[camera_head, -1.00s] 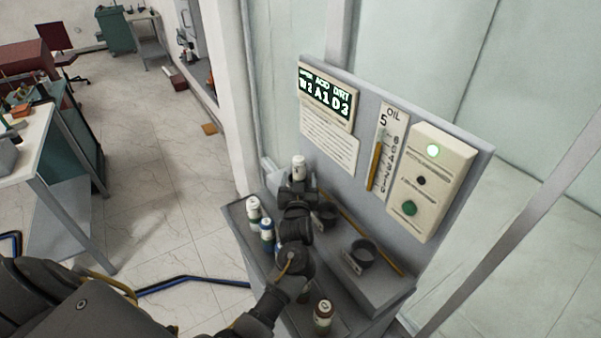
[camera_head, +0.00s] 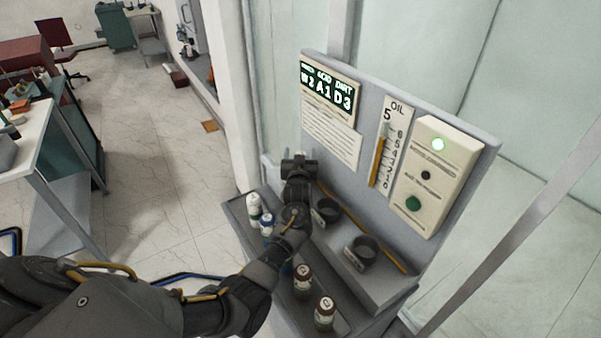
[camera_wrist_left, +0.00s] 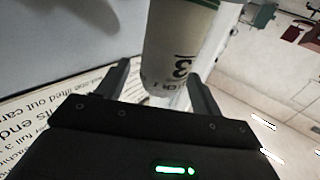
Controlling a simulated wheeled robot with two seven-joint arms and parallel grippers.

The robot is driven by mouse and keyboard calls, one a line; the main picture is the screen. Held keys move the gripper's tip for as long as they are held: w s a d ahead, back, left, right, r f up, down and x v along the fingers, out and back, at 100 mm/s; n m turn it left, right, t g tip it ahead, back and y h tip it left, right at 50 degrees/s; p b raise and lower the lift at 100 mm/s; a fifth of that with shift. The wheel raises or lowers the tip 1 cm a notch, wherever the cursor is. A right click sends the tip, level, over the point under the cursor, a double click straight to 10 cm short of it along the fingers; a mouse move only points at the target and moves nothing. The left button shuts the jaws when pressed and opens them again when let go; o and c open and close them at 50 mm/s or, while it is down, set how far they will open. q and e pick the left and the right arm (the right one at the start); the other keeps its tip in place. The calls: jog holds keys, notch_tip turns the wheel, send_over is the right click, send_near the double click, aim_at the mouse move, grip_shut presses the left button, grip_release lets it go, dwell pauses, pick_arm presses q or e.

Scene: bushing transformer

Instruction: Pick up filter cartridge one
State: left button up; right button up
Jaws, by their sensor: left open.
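A white cartridge (camera_wrist_left: 178,50) with a dark green band and printed marks, among them a 3, stands large in the left wrist view. My left gripper (camera_wrist_left: 165,85) is open, with one finger to each side of the cartridge's near end; I cannot tell whether they touch it. In the head view my left gripper (camera_head: 299,163) is at the far end of the grey stand and hides this cartridge. Whether it is cartridge one I cannot tell. My right gripper is not in view.
On the stand's lower shelf are a white-and-green bottle (camera_head: 254,204), a white-and-blue one (camera_head: 267,222) and two brown ones (camera_head: 302,278) (camera_head: 324,312). Two dark round holders (camera_head: 327,211) (camera_head: 363,250) sit on the step. A panel (camera_head: 345,145) with display and oil gauge rises behind.

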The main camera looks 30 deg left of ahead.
pick_arm(q)
jog(key=shift+r, duration=0.15)
jog(key=shift+c, duration=0.2)
jog(key=shift+c, duration=1.2)
grip_shut()
